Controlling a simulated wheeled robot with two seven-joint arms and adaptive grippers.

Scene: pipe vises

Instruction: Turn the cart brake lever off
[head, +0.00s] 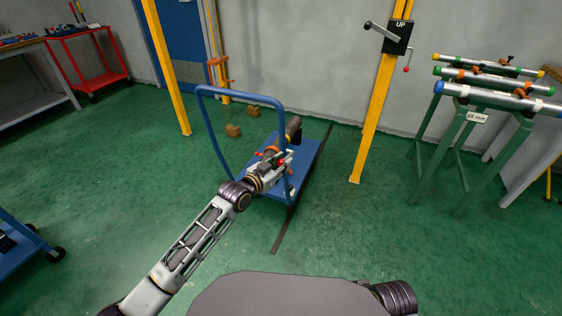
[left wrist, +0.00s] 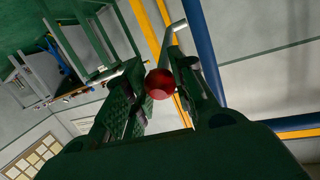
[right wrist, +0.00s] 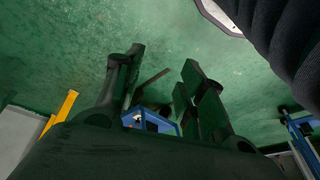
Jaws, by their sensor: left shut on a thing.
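The blue cart (head: 262,187) stands in the middle of the head view, with its tall blue push handle (head: 240,95) on the near left side. A dark pipe (head: 293,128) lies on it by an orange clamp. My left gripper (head: 284,162) is at the cart, inside the handle.
A yellow post with an "UP" box (head: 397,38) stands right of the cart. Green stands (head: 470,115) hold several pipes at the right. A red cart (head: 97,70) is at the back left.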

